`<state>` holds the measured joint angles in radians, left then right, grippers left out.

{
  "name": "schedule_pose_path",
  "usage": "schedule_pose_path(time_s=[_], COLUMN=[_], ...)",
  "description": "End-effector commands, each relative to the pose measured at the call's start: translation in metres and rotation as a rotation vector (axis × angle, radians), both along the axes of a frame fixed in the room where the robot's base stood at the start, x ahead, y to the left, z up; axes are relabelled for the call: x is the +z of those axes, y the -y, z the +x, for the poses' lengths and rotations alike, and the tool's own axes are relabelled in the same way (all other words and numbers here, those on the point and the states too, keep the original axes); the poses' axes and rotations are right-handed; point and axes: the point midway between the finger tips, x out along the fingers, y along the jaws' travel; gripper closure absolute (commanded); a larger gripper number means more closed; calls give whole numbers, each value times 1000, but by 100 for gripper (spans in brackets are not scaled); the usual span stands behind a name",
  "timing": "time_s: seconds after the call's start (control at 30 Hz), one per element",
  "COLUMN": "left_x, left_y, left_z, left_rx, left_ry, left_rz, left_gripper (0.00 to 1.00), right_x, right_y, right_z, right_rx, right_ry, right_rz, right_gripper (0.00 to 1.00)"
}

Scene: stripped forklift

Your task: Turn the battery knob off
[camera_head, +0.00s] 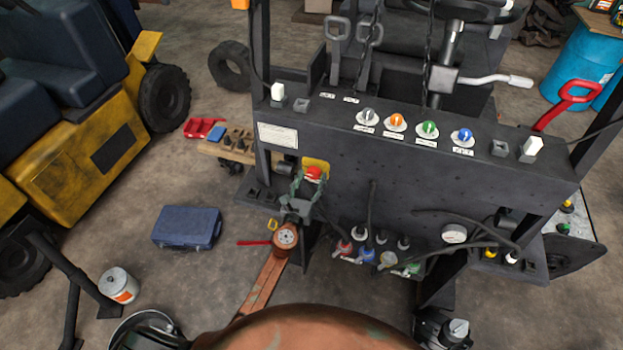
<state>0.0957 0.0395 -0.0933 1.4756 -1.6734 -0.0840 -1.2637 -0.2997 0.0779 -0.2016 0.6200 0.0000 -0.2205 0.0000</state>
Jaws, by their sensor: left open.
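The battery knob (313,172) is red and sits on a yellow plate (321,164) on the left part of the dark forklift panel front. My left gripper (309,183) is open, with its fingers at the knob, one on each side in this view. The fingers and gripper body hide the lower part of the knob and plate. I cannot tell whether the fingers touch the knob, nor which way it is turned. My right gripper is not in view.
Grey, orange (396,121), green (429,128) and blue knobs line the panel top (350,115). Cables and coloured connectors (375,250) hang below the panel. A blue case (187,228) and white can (118,285) stand on the floor at left, near a yellow vehicle (75,165).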

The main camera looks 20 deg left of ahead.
Motion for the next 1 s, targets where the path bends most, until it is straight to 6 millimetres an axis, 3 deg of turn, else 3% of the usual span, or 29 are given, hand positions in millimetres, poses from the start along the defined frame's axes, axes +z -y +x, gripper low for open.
schedule_pose_path(time_s=[0.27, 0.87, 1.0], left_x=[1, 0, 0], left_y=[0, 0, 0], left_z=[2, 2, 2], left_rx=[0, 0, -1], left_ry=[0, 0, 0], left_rz=[-1, -1, -5], left_gripper=[45, 86, 87], right_x=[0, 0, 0], right_y=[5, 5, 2], right_z=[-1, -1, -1], right_rx=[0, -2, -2], right_ry=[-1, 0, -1], right_rz=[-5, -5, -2], right_gripper=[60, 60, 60])
